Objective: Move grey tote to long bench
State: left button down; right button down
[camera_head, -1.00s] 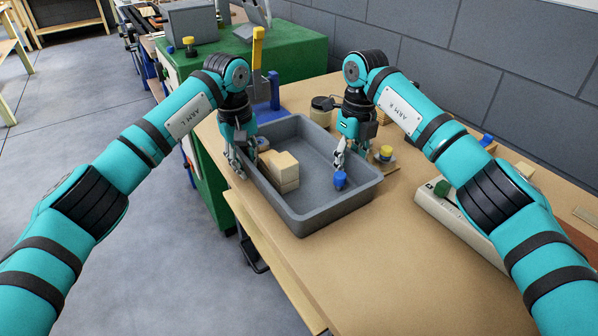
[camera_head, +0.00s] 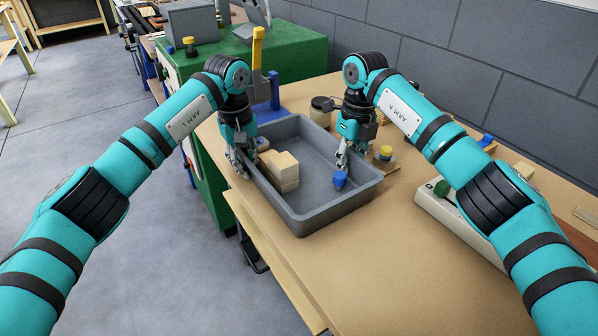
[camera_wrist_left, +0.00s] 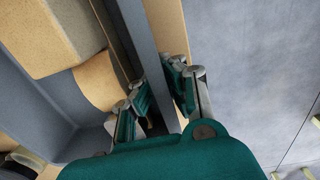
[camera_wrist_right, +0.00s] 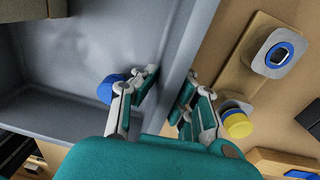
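The grey tote (camera_head: 318,220) rests on the wooden bench, upright. Light wooden blocks (camera_head: 284,167) and a small blue cup-like piece (camera_head: 340,180) lie inside it. My left gripper (camera_head: 238,163) is at the tote's left wall; in the left wrist view its fingers (camera_wrist_left: 162,95) straddle the wall and look closed against it. My right gripper (camera_head: 347,157) is at the opposite wall; in the right wrist view its fingers (camera_wrist_right: 168,92) sit on both sides of that wall, seemingly closed on it. The blue piece (camera_wrist_right: 110,88) is beside the inner right finger.
A yellow-topped piece (camera_head: 385,153) stands just right of the tote, with a dark-lidded jar (camera_head: 321,110) behind. A pale control strip (camera_head: 450,212) lies right. The front bench top is clear.

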aim_at(243, 153)
pick_arm(q)
jog(key=shift+r, duration=0.1)
